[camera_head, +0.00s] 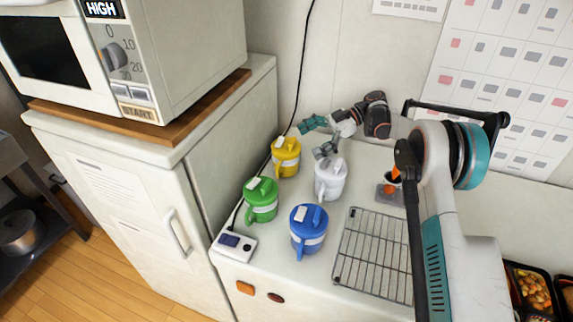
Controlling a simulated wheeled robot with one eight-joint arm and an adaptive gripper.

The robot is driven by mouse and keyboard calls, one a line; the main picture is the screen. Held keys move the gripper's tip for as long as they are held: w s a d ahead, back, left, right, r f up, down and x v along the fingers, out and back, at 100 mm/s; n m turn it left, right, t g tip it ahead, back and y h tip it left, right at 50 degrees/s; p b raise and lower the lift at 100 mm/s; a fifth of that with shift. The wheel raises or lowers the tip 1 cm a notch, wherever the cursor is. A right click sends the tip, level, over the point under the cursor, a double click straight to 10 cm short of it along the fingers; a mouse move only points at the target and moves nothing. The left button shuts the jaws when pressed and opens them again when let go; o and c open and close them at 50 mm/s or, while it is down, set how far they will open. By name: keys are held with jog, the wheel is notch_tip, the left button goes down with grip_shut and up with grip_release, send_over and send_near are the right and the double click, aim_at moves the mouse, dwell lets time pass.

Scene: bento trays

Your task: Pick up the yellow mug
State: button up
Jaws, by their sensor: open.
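The yellow mug (287,160) stands upright at the back left of the white counter, with a lid and a pale band around it. My gripper (311,140) is open, with one teal finger and one grey finger spread apart. It is just right of and a little above the yellow mug in the picture. I see nothing between the fingers, and I cannot tell whether the grey finger touches the white mug (329,184) below it.
A green mug (262,206) and a blue mug (308,237) stand in front of the yellow one. A wire rack (372,258) lies at right. A black cable (294,110) runs down behind the mugs to a small device (234,248). A tall cabinet (232,130) rises at left.

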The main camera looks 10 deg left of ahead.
aim_at(274, 162)
jog(key=x, duration=0.2)
jog(key=shift+s+a+f, duration=0.2)
jog(key=shift+a, duration=0.1)
jog(key=shift+s+d+f+b+x, duration=0.15)
jog(key=shift+b+x, duration=0.55)
jog(key=shift+x, duration=0.65)
jog(key=shift+s+d+f+b+x, duration=0.1)
jog(key=shift+b+x, duration=0.6)
jog(key=shift+x, duration=0.6)
jog(key=shift+c, duration=0.2)
jog(key=c, duration=1.5)
jog(key=shift+r, duration=0.2)
jog(key=shift+c, duration=0.2)
